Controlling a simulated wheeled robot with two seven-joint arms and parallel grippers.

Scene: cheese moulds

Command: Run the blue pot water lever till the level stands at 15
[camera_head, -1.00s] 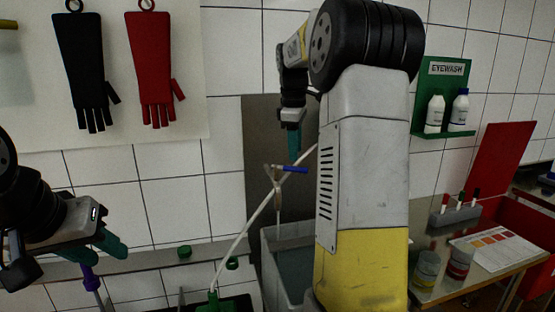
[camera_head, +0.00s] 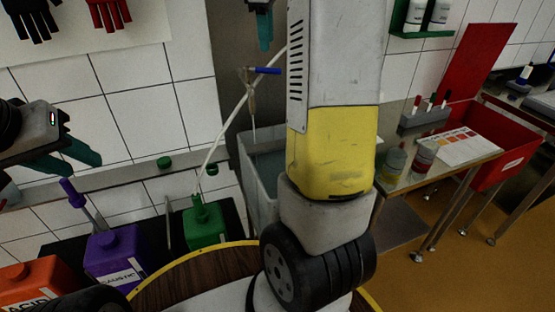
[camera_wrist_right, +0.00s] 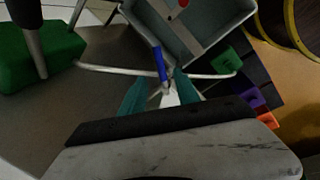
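The blue lever (camera_head: 267,70) sits on top of a slim tap (camera_head: 251,95) at the wall. It also shows in the right wrist view (camera_wrist_right: 160,64), in front of the fingertips. My right gripper (camera_head: 264,43) points down just above the lever in the head view. In the wrist view its teal fingers (camera_wrist_right: 162,76) are apart, with nothing visibly gripped. The grey tub (camera_head: 251,190) stands below the tap; no level reading is legible.
Green (camera_head: 204,226), purple (camera_head: 113,255) and orange (camera_head: 40,280) containers stand left of the tub. A white pipe (camera_head: 235,105) slants beside the tap. My right arm covers part of the tub. A table (camera_head: 399,181) with jars stands at the right.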

